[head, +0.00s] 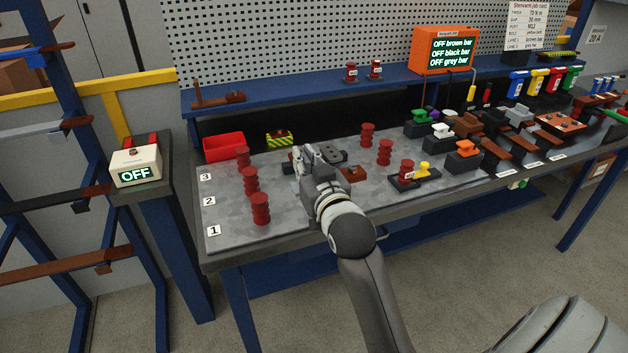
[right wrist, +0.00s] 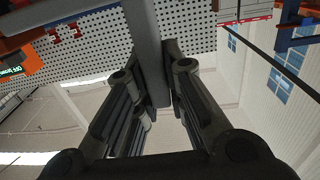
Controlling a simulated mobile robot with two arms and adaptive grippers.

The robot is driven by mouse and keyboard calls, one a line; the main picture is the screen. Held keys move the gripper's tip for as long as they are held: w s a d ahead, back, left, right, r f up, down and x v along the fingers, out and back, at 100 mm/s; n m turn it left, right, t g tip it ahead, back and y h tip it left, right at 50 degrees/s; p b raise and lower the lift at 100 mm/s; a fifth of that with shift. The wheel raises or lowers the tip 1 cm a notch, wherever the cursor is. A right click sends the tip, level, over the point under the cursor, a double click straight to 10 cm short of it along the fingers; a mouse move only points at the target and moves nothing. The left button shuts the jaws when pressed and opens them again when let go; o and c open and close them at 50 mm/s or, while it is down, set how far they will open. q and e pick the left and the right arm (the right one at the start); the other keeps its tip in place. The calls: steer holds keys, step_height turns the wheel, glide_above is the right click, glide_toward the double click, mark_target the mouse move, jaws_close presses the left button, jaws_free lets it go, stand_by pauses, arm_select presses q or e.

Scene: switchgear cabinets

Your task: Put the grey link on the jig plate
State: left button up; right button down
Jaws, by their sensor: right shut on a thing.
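My right gripper (head: 309,156) is over the middle of the bench, its arm reaching in from the front. In the right wrist view the gripper (right wrist: 160,85) is shut on the grey link (right wrist: 146,40), a long flat bar that runs up out of the picture between the fingers. In the head view the link is hard to tell from the grey fingers. A dark grey plate (head: 331,151), which looks like the jig plate, lies just beyond and right of the gripper, partly hidden by it. I cannot tell whether the link touches it. My left gripper is not in view.
Several red insulators (head: 261,208) stand on the bench (head: 222,222), left and right of the gripper. A brown block (head: 352,174) is close to my right wrist. A red bin (head: 224,146) is behind. Coloured clamps and bars crowd the right side. An orange screen (head: 446,50) stands on the shelf.

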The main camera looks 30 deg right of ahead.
steer(key=shift+w+d+f, duration=0.65)
steer(key=shift+d+f, duration=0.05)
steer(key=shift+f, duration=0.75)
steer(key=shift+w+d+f, duration=0.6)
steer(key=shift+d+f, duration=0.15)
steer(key=shift+f, duration=0.75)
steer(key=shift+w+d+f, duration=0.65)
steer(key=shift+d+f, duration=0.05)
steer(key=shift+f, duration=0.75)
steer(key=shift+f, duration=0.15)
steer(key=c, duration=1.8)
jaws_free()
steer(key=shift+f, duration=0.25)
steer(key=shift+c, duration=0.2)
steer(key=o, duration=0.3)
steer(key=shift+o, duration=0.2)
steer(key=shift+r, duration=0.2)
steer(key=b+v, duration=0.1)
steer(key=v, duration=1.1)
